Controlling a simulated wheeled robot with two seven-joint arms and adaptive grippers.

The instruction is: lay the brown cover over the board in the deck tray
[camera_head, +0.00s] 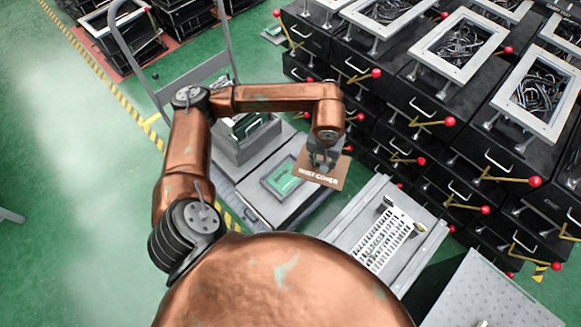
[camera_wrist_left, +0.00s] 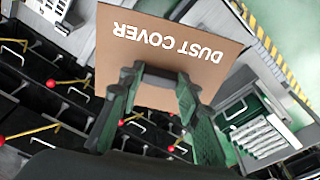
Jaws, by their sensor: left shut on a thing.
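The brown cover (camera_head: 324,176), a flat square marked "DUST COVER", is held in my left gripper (camera_head: 325,157). In the left wrist view the two fingers of the gripper (camera_wrist_left: 158,76) are closed on the near edge of the cover (camera_wrist_left: 165,42). The green board (camera_head: 281,181) lies in the deck tray (camera_head: 264,184) on the grey cart deck. The cover is to the right of the board and appears raised above the deck, overlapping the right side of the tray in the head view. My right gripper is not in view.
A grey bin (camera_head: 245,138) with green boards stands behind the tray; it seems to show in the left wrist view (camera_wrist_left: 256,122). A white slotted rack (camera_head: 385,238) lies on a grey surface at right. Black drawer units with red-knobbed levers (camera_head: 437,122) fill the right side.

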